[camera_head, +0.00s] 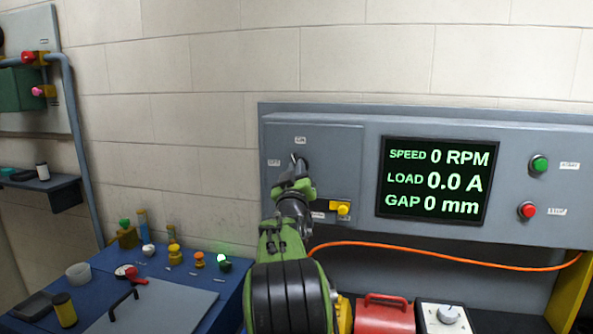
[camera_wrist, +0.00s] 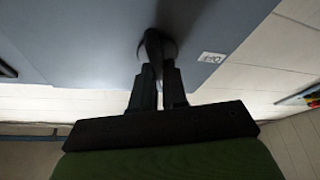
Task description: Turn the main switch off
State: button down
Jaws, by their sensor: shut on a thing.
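The main switch (camera_head: 305,163) is a dark rotary knob on the left part of the grey control panel (camera_head: 352,150). One small label (camera_head: 300,140) above it seems to read ON, and another (camera_head: 273,162) to its left seems to read OFF. My gripper (camera_head: 294,172) reaches the switch from below and hides much of it; I cannot tell clearly which label the handle points to. In the wrist view, the two dark fingers of my gripper (camera_wrist: 158,76) are closed on the dark switch handle (camera_wrist: 153,46), close to the panel face.
The display (camera_head: 436,181) reads 0 RPM, 0.0 A and 0 mm. A green button (camera_head: 538,164) and a red button (camera_head: 527,210) sit to its right. A yellow latch (camera_head: 342,208) is just right of my arm. An orange cable (camera_head: 440,256) runs below the panel.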

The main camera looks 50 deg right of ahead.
jog(key=n+y, duration=0.2)
jog(key=n, duration=0.3)
jog(key=n+y, duration=0.2)
jog(key=n, duration=0.3)
jog(key=n+t+y+b, duration=0.1)
jog(key=n+y, duration=0.1)
jog(key=n, duration=0.3)
jog(key=shift+n, duration=0.3)
jog(key=c, duration=1.1)
grip_release()
jog(key=shift+c, duration=0.2)
jog(key=b+v, duration=0.4)
jog(key=v, duration=1.2)
jog(key=shift+b, duration=0.3)
jog(key=shift+d+r, duration=0.1)
